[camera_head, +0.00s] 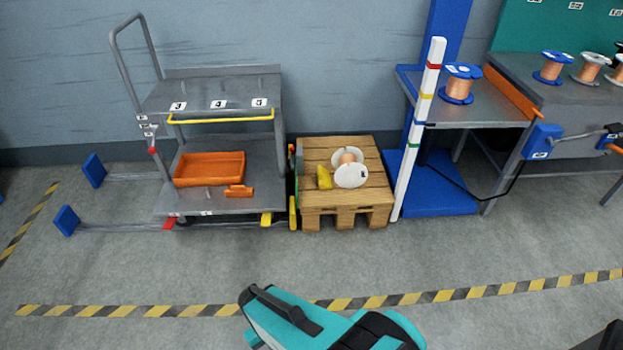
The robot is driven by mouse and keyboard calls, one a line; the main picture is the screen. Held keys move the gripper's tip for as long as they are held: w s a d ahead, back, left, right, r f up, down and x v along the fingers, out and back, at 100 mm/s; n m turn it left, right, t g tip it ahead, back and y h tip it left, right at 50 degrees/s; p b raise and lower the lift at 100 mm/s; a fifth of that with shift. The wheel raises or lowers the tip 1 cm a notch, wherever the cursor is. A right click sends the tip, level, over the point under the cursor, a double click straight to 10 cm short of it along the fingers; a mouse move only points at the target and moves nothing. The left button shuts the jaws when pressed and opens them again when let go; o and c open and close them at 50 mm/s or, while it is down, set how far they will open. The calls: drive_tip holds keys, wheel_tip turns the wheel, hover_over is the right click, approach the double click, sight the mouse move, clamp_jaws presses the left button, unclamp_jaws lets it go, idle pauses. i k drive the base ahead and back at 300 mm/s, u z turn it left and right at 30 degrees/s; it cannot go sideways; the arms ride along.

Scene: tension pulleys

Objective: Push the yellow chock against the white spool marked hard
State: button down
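The yellow chock (324,178) sits on the wooden pallet (311,199), just left of the white spool. The white spool (350,177) lies on its side with copper wire between its two white flanges. A small dark mark shows on its near flange, too small to read. The chock and the spool are very close; I cannot tell if they touch. My teal and black arm shows at the bottom centre, well short of the pallet. I cannot make out any gripper fingers, and nothing held shows.
A grey cart (222,134) with an orange tray (209,168) stands left of the pallet. A white post (417,130) with coloured bands stands close on the right, beside a blue-framed table (487,110) carrying a blue spool (459,83). The floor in front is clear, crossed by striped tape (440,295).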

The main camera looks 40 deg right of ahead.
sight(324, 178)
drive_tip(key=z, duration=0.1)
drive_tip(key=i, duration=0.95)
drive_tip(key=u, duration=0.05)
